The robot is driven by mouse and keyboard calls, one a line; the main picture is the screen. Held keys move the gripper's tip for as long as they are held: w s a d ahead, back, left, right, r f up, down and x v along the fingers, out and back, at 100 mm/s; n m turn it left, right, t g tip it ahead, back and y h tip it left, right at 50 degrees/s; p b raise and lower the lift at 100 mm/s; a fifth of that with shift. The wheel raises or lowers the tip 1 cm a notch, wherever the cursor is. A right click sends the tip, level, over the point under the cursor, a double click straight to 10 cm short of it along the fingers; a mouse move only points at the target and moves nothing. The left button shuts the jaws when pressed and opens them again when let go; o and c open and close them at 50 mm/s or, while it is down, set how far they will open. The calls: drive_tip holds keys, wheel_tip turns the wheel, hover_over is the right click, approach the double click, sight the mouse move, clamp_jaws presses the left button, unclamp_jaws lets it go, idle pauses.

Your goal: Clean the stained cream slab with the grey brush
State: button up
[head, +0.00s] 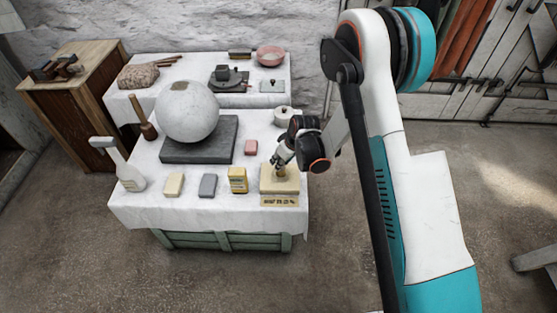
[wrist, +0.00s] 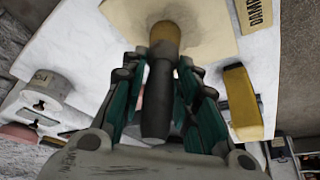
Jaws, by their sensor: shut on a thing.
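The cream slab (head: 290,187) lies at the front right of the white-covered table. It fills the top of the wrist view (wrist: 122,12), where a brownish stain shows around the brush tip. My gripper (head: 281,161) is above the slab. In the wrist view my gripper (wrist: 160,95) is shut on the brush (wrist: 157,100), which has a dark grey handle and a tan end. The tan end points at the slab and appears to meet it at the stain. The fingers partly hide the handle, and the exact contact is hard to see.
A sign (head: 279,201) lies before the slab. A yellow box (head: 238,181), grey block (head: 208,186) and cream block (head: 174,185) stand to its left. A pink block (head: 251,147), lidded pot (head: 284,115) and plaster sphere (head: 187,112) on a dark plinth (head: 190,154) are behind.

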drive_tip(key=shift+a, duration=0.15)
drive_tip(key=shift+a, duration=1.4)
drive_tip(key=shift+d, duration=1.5)
drive_tip(key=shift+a, duration=0.1)
drive_tip(key=shift+a, duration=1.4)
drive_tip(key=shift+d+r, duration=0.1)
